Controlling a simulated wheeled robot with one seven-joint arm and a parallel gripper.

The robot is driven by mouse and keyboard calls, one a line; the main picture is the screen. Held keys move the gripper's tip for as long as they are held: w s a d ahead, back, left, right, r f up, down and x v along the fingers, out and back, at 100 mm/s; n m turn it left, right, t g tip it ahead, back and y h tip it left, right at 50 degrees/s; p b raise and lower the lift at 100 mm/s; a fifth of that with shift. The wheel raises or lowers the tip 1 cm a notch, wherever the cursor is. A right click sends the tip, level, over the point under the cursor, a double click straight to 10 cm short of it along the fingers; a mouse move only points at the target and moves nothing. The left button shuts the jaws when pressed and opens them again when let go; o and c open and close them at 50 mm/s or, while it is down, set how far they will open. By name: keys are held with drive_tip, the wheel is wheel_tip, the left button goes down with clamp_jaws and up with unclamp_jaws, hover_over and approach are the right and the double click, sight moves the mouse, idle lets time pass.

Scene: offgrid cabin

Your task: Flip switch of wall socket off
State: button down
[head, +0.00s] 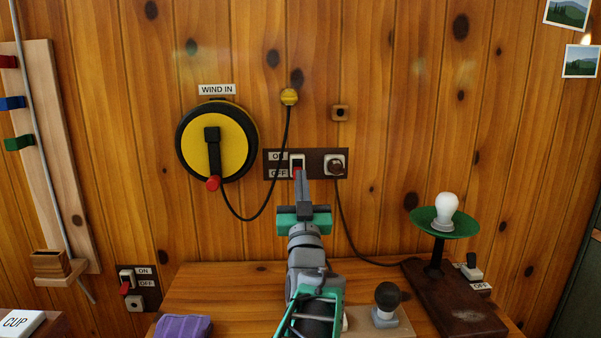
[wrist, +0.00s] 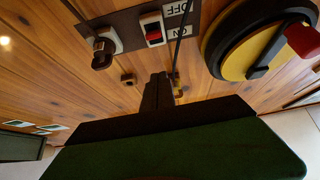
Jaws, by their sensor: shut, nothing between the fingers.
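The wall socket is a dark plate (head: 316,152) on the plank wall, with a switch (head: 297,160) between ON and OFF labels at its left and a plugged-in outlet (head: 335,165) at its right. The switch has a white frame and a red part; it also shows in the wrist view (wrist: 153,30), where the picture is upside down. Which way it is tipped is hard to tell. My gripper (head: 300,174) is shut and empty, pointing at the wall. In the head view its fingertips overlap the switch's lower edge. In the wrist view they appear apart from the switch.
A yellow-black crank wheel (head: 240,142) hangs left of the plate, its cable passing beside the switch. Another plate (head: 148,297) with a red-tipped switch is low at left. Below are a wooden counter (head: 220,282), a purple object (head: 183,327) and a bulb stand (head: 455,300).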

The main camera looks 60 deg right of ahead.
drive_tip(key=v, duration=0.3)
drive_tip(key=f+b+v, duration=0.1)
drive_tip(key=v, duration=0.1)
drive_tip(key=shift+w+f, duration=0.1)
drive_tip(key=shift+w, duration=0.1)
